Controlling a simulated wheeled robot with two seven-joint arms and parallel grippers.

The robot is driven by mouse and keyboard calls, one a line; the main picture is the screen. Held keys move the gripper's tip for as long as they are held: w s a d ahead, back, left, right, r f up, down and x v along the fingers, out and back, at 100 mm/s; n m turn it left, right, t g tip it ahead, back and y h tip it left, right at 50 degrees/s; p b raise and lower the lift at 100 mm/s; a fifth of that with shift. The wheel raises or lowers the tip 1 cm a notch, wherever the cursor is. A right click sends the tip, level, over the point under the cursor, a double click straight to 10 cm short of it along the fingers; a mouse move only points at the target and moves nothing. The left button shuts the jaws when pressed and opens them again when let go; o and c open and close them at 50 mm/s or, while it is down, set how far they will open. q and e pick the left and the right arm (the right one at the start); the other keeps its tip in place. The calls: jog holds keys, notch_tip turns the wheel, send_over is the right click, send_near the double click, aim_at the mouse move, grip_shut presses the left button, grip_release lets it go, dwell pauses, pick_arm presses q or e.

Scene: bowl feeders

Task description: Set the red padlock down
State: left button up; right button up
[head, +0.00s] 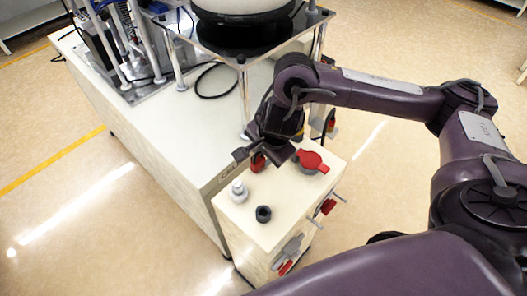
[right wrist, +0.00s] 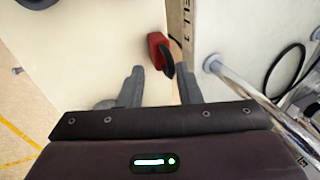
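The red padlock (head: 258,162) is on or just above the top of the small cream cabinet (head: 285,192), by the edge that meets the larger bench. In the right wrist view the padlock (right wrist: 157,47) shows its red body, with its dark shackle towards me. My right gripper (head: 264,156) is above it. In the right wrist view the fingers of the gripper (right wrist: 158,86) are spread. The padlock is just beyond the fingertips, with visible gaps on both sides of the shackle. I cannot tell the exact height gap. My left gripper is not in view.
Red-handled fittings stick out from the cabinet's side.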

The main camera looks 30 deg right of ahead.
jog(key=shift+r, duration=0.1)
jog(key=p+v, duration=0.6)
jog(key=v, duration=0.6)
dwell(0.4)
